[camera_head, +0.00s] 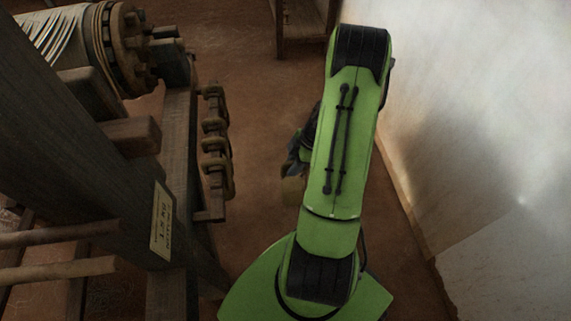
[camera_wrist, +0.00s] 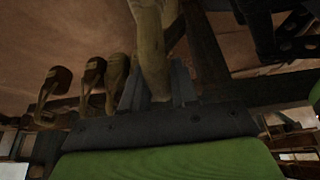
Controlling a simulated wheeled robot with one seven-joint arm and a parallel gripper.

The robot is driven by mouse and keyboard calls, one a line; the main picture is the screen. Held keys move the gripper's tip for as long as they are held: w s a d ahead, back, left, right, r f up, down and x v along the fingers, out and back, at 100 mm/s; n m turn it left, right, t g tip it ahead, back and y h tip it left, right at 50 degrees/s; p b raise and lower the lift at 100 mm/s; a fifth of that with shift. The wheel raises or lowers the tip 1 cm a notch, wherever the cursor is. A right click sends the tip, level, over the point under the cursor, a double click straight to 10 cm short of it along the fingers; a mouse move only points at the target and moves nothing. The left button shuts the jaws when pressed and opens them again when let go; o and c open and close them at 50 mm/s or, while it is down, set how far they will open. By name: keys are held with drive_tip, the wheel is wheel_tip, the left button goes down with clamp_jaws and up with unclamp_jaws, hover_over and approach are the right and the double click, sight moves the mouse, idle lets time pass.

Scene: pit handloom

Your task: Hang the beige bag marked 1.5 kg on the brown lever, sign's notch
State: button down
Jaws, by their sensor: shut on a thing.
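My gripper (camera_wrist: 156,90) is shut on a beige, rounded thing (camera_wrist: 150,45) in the wrist view, likely the beige bag; no mark is readable on it. In the head view my dark gripper (camera_head: 298,155) is partly hidden behind my green arm. The beige bag (camera_head: 291,190) shows just below it, over the floor and apart from the loom. A pale sign (camera_head: 161,222) on a dark sloping beam at the left reads sideways, seemingly 1.5 kg. Two brown rods (camera_head: 60,268) lie at the lower left; I cannot tell whether either is the lever. No notch is distinguishable.
Several brown looped pieces (camera_head: 214,140) line a rail left of my gripper; they also show in the wrist view (camera_wrist: 92,75). The loom's wound roller (camera_head: 70,40) is at the upper left. A pale wall (camera_head: 470,120) bounds the right. Reddish floor (camera_head: 255,110) lies open between.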

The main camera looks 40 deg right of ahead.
drive_tip(key=s+d, duration=0.4)
drive_tip(key=d, duration=0.2)
drive_tip(key=shift+s+d+r, duration=0.3)
drive_tip(key=shift+d+r, duration=0.05)
drive_tip(key=shift+r, duration=0.1)
idle(1.2)
